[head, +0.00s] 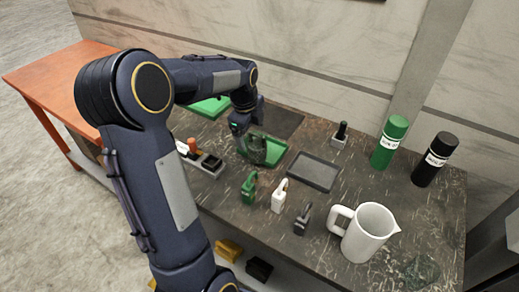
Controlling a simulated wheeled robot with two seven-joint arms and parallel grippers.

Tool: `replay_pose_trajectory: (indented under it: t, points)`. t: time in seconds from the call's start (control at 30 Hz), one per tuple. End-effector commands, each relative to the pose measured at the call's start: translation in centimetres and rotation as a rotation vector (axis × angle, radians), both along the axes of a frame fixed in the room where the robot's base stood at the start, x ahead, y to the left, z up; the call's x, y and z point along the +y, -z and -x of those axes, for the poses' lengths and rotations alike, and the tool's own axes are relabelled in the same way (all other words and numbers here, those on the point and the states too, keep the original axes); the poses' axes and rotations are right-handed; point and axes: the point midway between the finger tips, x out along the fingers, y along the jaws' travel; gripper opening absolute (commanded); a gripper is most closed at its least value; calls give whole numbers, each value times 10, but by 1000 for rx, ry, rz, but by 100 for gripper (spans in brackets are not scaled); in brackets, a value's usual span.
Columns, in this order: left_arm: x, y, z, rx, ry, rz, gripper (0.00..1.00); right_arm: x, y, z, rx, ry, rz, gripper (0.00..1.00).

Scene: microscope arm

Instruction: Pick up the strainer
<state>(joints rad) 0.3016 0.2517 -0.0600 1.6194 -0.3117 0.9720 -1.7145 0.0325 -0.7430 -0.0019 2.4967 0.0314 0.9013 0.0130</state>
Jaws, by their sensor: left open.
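My left arm comes in from the left and reaches over the table. My left gripper (253,148) is open and points down over a green tray (276,151), hiding part of it. Whether anything lies between its fingers is too small to tell. I cannot clearly make out a strainer. A faint dark-green patch (421,272) at the table's front right may be a mesh object, far from my left gripper. My right gripper is not in view.
A white pitcher (368,234) stands at front right; green (389,143) and black (434,160) bottles stand behind it. A dark tray (314,171) is right of the green tray. Small green (249,188), white (279,196) and dark (302,220) bottles stand in front.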

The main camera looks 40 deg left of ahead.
Motion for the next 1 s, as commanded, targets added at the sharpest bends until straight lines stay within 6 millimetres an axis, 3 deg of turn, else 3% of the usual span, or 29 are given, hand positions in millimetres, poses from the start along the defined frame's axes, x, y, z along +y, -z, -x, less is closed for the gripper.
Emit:
replay_pose_trajectory:
  t: [0.4, 0.67, 1.0]
  points:
    - [0, 50, -17, 2, -2, 2, 82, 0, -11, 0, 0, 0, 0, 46]
    - [0, 52, -18, -1, -2, 1, 82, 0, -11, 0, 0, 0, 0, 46]
    - [0, 52, -18, -1, -2, 1, 38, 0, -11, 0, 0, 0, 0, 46]
